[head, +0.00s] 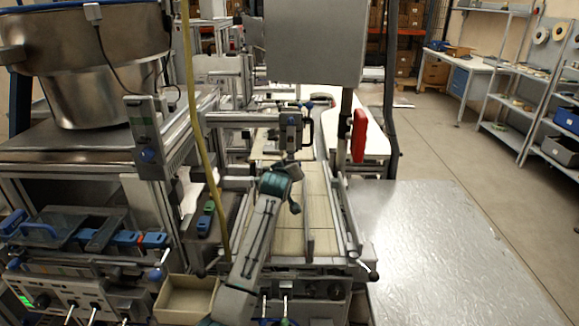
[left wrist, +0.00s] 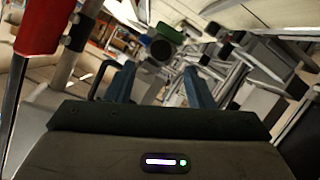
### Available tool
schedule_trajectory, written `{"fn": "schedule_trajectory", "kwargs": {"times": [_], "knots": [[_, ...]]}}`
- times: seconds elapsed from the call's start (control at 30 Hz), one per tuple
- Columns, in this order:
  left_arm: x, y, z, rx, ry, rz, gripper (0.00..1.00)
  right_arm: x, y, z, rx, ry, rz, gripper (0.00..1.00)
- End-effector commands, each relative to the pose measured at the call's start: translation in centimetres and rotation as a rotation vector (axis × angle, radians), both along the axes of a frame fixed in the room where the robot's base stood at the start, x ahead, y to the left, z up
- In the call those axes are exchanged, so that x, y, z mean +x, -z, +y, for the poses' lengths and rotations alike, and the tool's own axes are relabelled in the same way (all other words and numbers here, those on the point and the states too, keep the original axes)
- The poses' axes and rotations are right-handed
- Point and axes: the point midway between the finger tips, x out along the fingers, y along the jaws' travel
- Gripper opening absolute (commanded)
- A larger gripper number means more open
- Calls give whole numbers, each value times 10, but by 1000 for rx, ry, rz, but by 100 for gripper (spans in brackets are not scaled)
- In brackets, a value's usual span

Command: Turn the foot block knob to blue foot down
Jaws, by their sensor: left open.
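My left gripper (head: 289,165) is over the middle of the pale conveyor in the head view, at the end of my grey arm. In the left wrist view its two blue fingers (left wrist: 158,84) are spread apart with no object clearly gripped. A dark round part (left wrist: 161,48) with a green piece (left wrist: 168,32) above it shows just beyond the fingertips; it may be the foot block knob. In the head view a grey upright block (head: 291,132) with a dark handle is right beyond the gripper. Which foot points down is too small to tell. My right gripper is not in view.
A red handle (head: 359,135) on a post is right of the gripper; it also shows in the left wrist view (left wrist: 42,24). A grey box (head: 313,40) hangs above. An open cardboard tray (head: 187,299) is front left. A bare metal table (head: 460,245) is at right.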

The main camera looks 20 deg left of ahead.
Motion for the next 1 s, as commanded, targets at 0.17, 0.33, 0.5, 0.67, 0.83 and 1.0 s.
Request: {"fn": "schedule_trajectory", "kwargs": {"times": [0.17, 0.33, 0.5, 0.67, 0.83, 1.0], "knots": [[25, 7, 4, 1, 0, 2, 48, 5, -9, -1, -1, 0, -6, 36], [42, 14, 6, 0, 0, 1, 48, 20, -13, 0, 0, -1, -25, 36], [49, 18, 8, 1, 0, 1, 48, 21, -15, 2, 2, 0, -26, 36], [51, 19, 8, 0, 0, 0, 48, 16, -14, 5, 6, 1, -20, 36], [51, 19, 8, 0, 0, 0, 48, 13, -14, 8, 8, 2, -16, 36], [51, 19, 8, 0, 0, 0, 15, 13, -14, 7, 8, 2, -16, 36]]}}
